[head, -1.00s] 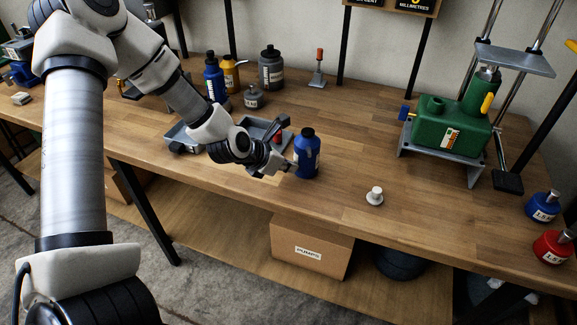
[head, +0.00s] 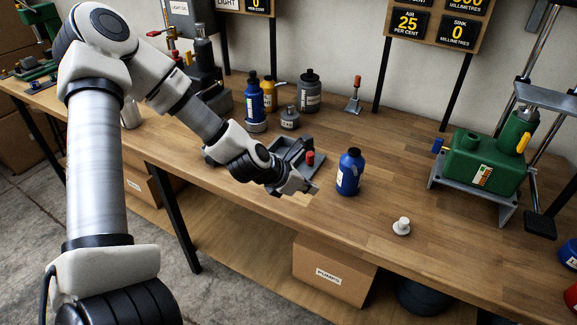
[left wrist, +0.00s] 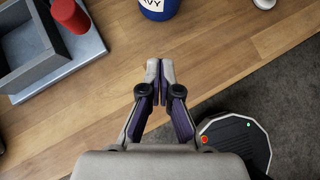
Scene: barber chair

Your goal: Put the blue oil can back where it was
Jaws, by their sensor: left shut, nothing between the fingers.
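A blue can with a dark cap (head: 350,174) stands upright on the workbench, right of my left gripper. Its lower part, with a white label ending in "VY", shows at the top of the left wrist view (left wrist: 158,8). My left gripper (head: 312,190) is shut and empty, low over the bench near its front edge, a short gap from the can. Its closed fingertips (left wrist: 160,72) point toward the can. Another blue bottle (head: 255,105) stands at the back on a round base. My right gripper is not in view.
A grey tray (head: 287,148) with a red-topped piece lies behind my left gripper. A small white knob (head: 401,226) stands right of the can. A green machine (head: 482,160) is at the right.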

